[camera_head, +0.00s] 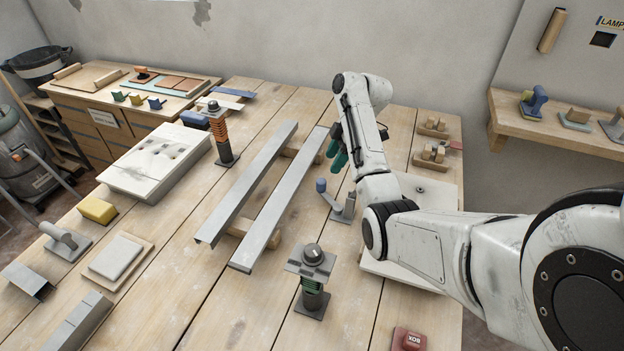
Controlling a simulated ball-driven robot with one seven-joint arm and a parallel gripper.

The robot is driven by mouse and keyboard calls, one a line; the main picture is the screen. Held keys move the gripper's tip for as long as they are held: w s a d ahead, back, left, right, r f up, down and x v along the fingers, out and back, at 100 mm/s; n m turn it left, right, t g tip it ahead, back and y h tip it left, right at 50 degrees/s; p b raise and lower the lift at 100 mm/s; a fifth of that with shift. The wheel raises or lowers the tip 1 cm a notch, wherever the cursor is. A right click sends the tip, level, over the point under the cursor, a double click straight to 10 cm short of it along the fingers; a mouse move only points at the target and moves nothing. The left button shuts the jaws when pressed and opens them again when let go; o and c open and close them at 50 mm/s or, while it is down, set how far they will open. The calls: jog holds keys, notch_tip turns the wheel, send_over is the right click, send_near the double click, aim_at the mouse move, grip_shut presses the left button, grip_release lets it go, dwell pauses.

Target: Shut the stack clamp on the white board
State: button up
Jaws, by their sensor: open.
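A pale white board (434,192) lies on the bench at right, largely hidden by my arm. A small grey lever clamp with a blue knob (321,185) stands at its left edge. Its lever leans left, away from the board, so it looks open; I cannot tell for sure that it is the stack clamp. My gripper (338,150), with dark green fingers, hangs above the bench beyond the blue knob, apart from it. It is open, and I see nothing between its fingers.
Two long metal rails (285,195) lie on wooden blocks left of the clamp. A red block (408,339) sits at the front edge.

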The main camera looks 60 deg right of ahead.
aim_at(322, 180)
jog(key=x, duration=1)
jog(key=shift+p, duration=0.4)
grip_shut()
